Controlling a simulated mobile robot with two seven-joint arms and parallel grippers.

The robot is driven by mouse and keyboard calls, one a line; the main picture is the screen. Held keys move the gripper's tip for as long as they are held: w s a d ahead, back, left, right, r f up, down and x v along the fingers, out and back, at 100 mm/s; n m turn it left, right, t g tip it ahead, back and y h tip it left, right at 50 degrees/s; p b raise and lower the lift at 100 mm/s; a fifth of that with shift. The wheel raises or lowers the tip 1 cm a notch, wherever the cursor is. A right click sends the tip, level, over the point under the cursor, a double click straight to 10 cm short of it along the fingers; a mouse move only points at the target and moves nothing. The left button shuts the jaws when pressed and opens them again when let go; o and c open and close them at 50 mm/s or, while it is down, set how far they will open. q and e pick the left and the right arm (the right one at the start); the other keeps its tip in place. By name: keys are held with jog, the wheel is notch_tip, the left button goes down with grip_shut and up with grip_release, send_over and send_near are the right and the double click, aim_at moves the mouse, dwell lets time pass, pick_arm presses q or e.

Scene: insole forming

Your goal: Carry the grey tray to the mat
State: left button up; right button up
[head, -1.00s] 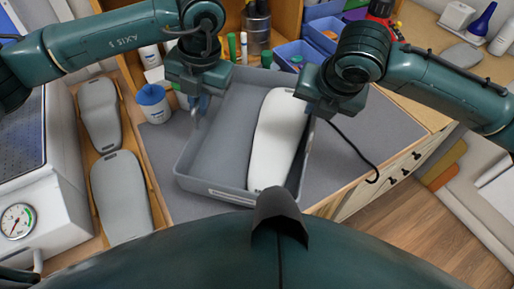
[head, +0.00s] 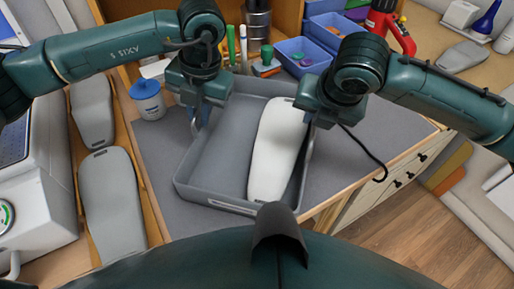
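The grey tray (head: 215,199) is a shallow open box over the grey mat (head: 345,172) on the workbench. A white insole-shaped form (head: 272,150) lies lengthwise in its right half. My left gripper (head: 197,125) is at the tray's left wall, fingers pointing down at the rim, and appears shut on it. My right gripper (head: 309,135) is at the right wall and appears shut on that rim; its fingertips are partly hidden. Mat shows left, in front and right of the tray. I cannot tell whether the tray touches the mat.
A blue-lidded jar (head: 148,101) stands left of the tray. Grey forms (head: 112,200) lie on a wooden board at left, beside a white machine (head: 40,195) with a gauge. Blue bins (head: 301,56) and bottles stand behind. A black cable (head: 365,150) crosses the mat at right.

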pick_arm(q)
jog(key=o, duration=0.3)
jog(key=shift+r, duration=0.1)
pick_arm(e)
jog(key=o, duration=0.3)
jog(key=shift+r, duration=0.2)
pick_arm(q)
notch_tip(320, 180, up, 12)
jog(key=d, duration=0.2)
jog(key=shift+s, duration=0.25)
pick_arm(e)
jog(key=v, duration=1.1)
jog(key=shift+s+r, duration=0.25)
jog(key=shift+r, duration=0.05)
pick_arm(q)
jog(key=shift+d, duration=0.1)
jog(key=shift+f, duration=0.2)
pick_arm(e)
jog(key=shift+d, duration=0.1)
